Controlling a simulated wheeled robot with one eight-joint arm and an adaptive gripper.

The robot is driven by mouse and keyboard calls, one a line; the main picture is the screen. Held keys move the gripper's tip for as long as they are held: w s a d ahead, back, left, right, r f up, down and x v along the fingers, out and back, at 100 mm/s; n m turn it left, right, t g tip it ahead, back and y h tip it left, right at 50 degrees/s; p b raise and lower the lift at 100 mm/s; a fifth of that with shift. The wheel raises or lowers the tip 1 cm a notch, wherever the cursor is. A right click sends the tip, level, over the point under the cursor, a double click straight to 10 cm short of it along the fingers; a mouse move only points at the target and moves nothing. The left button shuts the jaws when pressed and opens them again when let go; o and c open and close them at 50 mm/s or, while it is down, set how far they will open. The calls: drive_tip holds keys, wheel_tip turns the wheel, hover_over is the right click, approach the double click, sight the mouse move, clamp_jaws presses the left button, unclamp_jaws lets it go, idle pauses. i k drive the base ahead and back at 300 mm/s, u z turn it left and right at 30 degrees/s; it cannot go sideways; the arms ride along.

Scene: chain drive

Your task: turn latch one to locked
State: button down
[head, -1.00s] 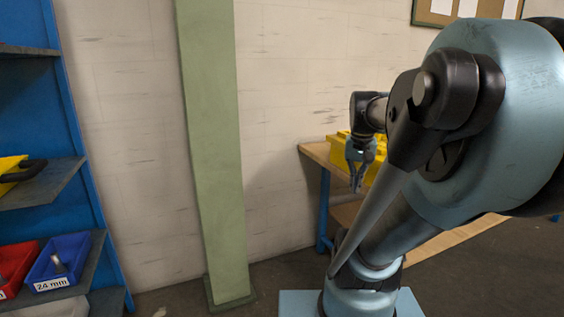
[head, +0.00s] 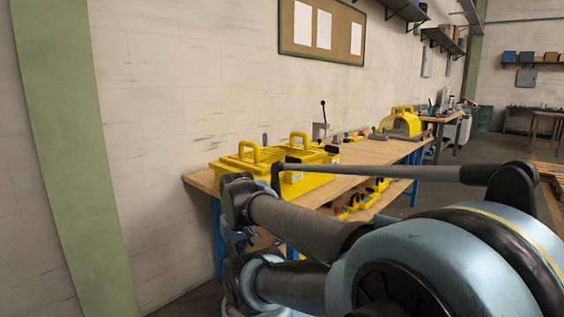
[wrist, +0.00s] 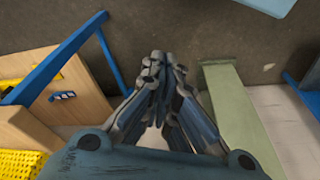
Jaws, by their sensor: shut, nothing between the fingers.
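A yellow guarded unit (head: 262,163) with two raised handles stands on the workbench in the head view. Dark parts show at its right end, too small to tell apart. I cannot make out latch one or its position. My gripper (wrist: 163,62) is shut and empty in the wrist view, with its fingertips together over bare floor. The yellow unit's mesh top (wrist: 20,163) shows at the lower left of the wrist view, apart from the fingers. My arm covers the unit's lower front in the head view.
The wooden workbench (head: 372,153) runs along the wall on blue legs. A rounded yellow cover (head: 403,122) stands farther back on it. Yellow bins (head: 375,190) sit on its lower shelf. A green column (head: 75,150) stands at the left, with open floor beside the bench.

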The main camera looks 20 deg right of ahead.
sight(288, 160)
drive_tip(key=u, duration=0.25)
drive_tip(key=k, duration=1.35)
drive_tip(key=z, duration=0.65)
drive_tip(key=i, duration=1)
drive_tip(key=z, duration=0.05)
